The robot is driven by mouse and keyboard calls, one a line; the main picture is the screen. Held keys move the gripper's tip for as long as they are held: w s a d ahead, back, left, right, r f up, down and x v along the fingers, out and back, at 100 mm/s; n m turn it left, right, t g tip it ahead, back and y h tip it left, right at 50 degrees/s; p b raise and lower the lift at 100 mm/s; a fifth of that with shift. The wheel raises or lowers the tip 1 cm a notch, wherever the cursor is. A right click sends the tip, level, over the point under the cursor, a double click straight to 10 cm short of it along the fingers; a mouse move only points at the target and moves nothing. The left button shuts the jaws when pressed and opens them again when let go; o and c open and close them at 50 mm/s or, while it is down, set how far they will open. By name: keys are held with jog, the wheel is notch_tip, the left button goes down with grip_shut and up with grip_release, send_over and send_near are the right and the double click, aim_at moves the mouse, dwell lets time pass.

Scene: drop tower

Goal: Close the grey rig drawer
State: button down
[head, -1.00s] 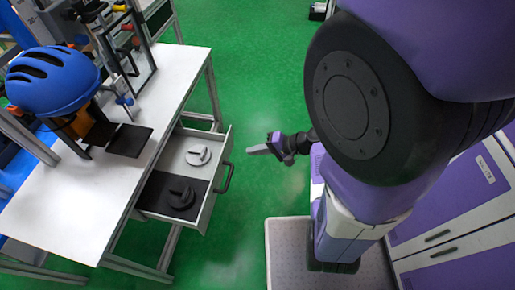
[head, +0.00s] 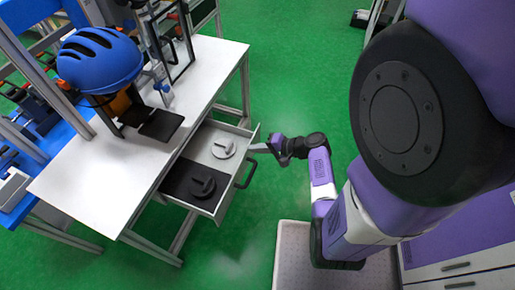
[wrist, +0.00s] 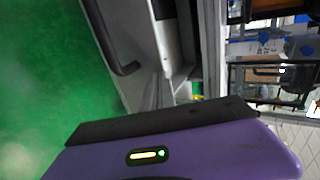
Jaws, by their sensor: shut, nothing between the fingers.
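The grey rig drawer (head: 222,208) is pulled out from under the white bench top, and its inside shows. A white round piece and a black round piece lie in it, the black one on a dark mat. Its dark bar handle (head: 247,173) is on the front panel; the handle also shows in the wrist view (wrist: 126,68). My gripper (head: 256,147) is shut and empty, beside the far end of the drawer front, above the handle in the picture. I cannot tell whether its fingers touch the panel.
A blue helmet (head: 98,58) sits on a stand on the white bench (head: 98,178). A black plate (head: 160,124) and a clear-sided rig are on the bench. Green floor (head: 300,75) lies free between the bench and my arm.

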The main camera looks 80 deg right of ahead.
jog(key=w+d+b, duration=0.2)
jog(key=w, duration=0.9)
jog(key=w+d+b, duration=0.2)
jog(key=w+d, duration=0.1)
jog(key=w, duration=0.8)
jog(key=shift+w+d+r, duration=0.1)
jog(key=shift+w+r, duration=0.05)
jog(key=shift+w, duration=0.1)
